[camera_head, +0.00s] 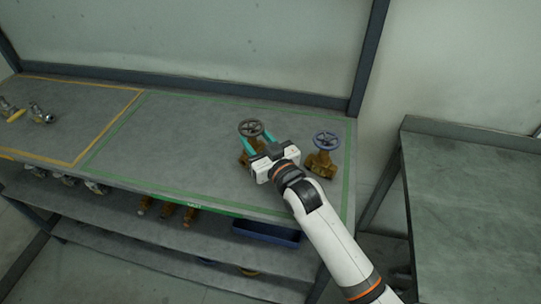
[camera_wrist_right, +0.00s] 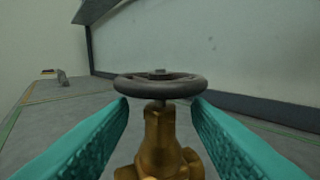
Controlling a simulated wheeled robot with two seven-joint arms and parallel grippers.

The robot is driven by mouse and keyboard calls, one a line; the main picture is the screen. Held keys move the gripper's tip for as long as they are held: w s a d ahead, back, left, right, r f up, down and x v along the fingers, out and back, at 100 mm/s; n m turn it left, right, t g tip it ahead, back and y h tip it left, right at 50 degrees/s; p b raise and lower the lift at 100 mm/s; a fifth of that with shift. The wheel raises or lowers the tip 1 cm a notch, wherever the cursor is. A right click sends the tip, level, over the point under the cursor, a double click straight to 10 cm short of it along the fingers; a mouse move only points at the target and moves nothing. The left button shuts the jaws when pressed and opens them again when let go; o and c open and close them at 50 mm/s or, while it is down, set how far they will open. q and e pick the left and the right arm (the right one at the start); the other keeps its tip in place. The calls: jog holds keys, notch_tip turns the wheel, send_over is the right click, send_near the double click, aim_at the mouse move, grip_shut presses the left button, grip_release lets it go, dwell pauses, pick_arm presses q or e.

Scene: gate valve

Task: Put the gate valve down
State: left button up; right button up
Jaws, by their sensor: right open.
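A brass gate valve with a dark grey handwheel (camera_head: 251,128) stands upright on the bench, inside the green-outlined area. In the right wrist view its handwheel (camera_wrist_right: 160,86) and brass body (camera_wrist_right: 158,145) show close up, between the two teal fingers. My right gripper (camera_head: 258,141) is open around the valve, with a finger on each side and a gap showing beside the brass stem. The base of the valve is partly hidden by the gripper. My left gripper is not in view.
A second brass valve with a blue handwheel (camera_head: 326,140) stands just right of my right gripper. A yellow-outlined area with metal fittings (camera_head: 40,114) lies at the left. A lower shelf holds a blue bin (camera_head: 266,233). The green area's left part is clear.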

jog(key=b+v, duration=0.1)
jog(key=v, duration=0.8)
jog(key=shift+s+d, duration=0.15)
jog(key=shift+s, duration=0.1)
